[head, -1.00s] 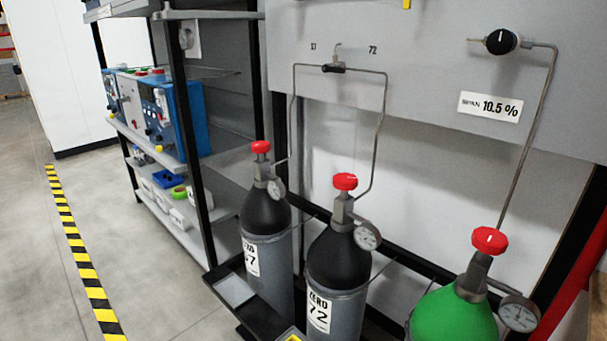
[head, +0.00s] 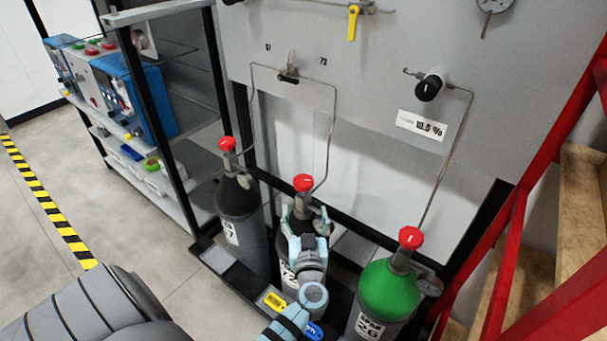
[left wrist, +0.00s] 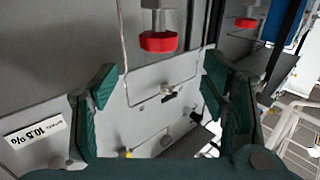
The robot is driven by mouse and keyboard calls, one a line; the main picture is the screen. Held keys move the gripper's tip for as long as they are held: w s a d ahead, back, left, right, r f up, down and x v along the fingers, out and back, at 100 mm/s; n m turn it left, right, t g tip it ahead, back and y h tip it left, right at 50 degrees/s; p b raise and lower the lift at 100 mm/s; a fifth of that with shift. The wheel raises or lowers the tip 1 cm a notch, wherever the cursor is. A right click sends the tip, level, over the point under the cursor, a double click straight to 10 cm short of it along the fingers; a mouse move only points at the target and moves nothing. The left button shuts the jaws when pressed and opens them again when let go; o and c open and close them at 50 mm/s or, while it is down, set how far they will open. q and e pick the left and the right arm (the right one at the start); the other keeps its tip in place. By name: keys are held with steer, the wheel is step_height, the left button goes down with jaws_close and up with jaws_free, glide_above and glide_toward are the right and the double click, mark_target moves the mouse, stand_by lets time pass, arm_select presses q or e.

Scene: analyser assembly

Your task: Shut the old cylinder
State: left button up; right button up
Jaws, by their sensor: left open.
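Three gas cylinders with red knobs stand in a row. The left one (head: 238,207) is dark, with a label ending in 7. The middle one (head: 281,270) is dark and partly hidden by my left gripper. The right one (head: 388,290) has a green top. My left gripper (head: 307,236) is open and empty, in front of the middle cylinder, below its red knob (head: 303,183). In the left wrist view, which is upside down, a near red knob (left wrist: 158,42) shows beyond the open fingers, untouched; a farther knob (left wrist: 246,22) is at right. My right gripper is not in view.
A panel (head: 370,80) with thin pipes and a small changeover valve (head: 288,76) stands behind the cylinders. A shelf rack is at left, red stair rails (head: 500,240) at right.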

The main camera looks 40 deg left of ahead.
mark_target(304, 190)
arm_select(q)
steer(key=b+x, duration=0.1)
steer(key=x, duration=0.3)
steer(key=b+x, duration=0.1)
steer(key=x, duration=0.3)
steer(key=b+x, duration=0.1)
steer(key=x, duration=0.3)
steer(key=shift+w+f, duration=0.1)
steer(key=shift+f, duration=0.2)
steer(key=shift+c, duration=0.3)
